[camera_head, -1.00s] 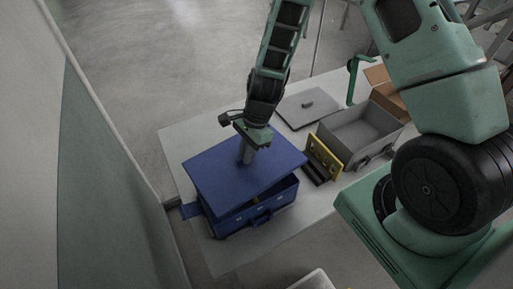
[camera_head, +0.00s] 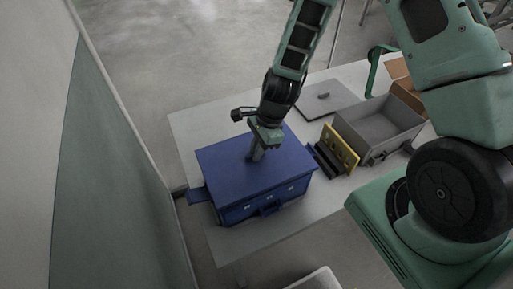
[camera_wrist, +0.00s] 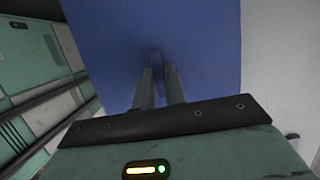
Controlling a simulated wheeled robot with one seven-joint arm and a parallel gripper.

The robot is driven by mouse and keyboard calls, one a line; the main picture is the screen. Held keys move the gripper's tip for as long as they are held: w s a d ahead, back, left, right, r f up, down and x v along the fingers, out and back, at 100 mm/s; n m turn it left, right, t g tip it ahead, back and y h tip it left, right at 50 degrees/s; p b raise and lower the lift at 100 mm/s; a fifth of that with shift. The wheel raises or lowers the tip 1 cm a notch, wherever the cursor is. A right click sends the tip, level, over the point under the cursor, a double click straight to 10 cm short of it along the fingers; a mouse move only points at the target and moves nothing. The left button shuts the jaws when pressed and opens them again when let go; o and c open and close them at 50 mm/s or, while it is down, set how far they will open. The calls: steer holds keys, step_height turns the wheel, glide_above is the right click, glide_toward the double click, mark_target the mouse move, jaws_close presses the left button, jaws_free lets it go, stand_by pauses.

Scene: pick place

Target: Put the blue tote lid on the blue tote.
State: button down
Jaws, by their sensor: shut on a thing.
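The blue tote (camera_head: 265,204) stands on the table with its latched front side toward the camera. The blue lid (camera_head: 222,168) lies flat over its top, and no clear gap shows between them in the head view. My gripper (camera_head: 255,155) points down at the lid's middle and is shut on its handle. In the wrist view my gripper (camera_wrist: 160,82) has both fingers closed around the handle, and the blue lid (camera_wrist: 205,45) fills the upper middle. The tote is hidden under the lid there.
On the grey table (camera_head: 190,125), a grey tote (camera_head: 380,125) stands open to the right. A grey lid (camera_head: 325,98) lies behind it. A yellow and black item (camera_head: 340,147) stands between the totes. A cardboard box (camera_head: 402,82) is at the far right. A wall runs along the left.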

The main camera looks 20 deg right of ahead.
steer(key=shift+f+b, duration=0.3)
steer(key=shift+f, duration=0.4)
steer(key=shift+f+b, duration=0.45)
steer(key=shift+f, duration=0.45)
stand_by(1.9)
steer(key=c, duration=1.4)
jaws_free()
steer(key=shift+r+p, duration=3.45)
steer(key=shift+r, duration=0.65)
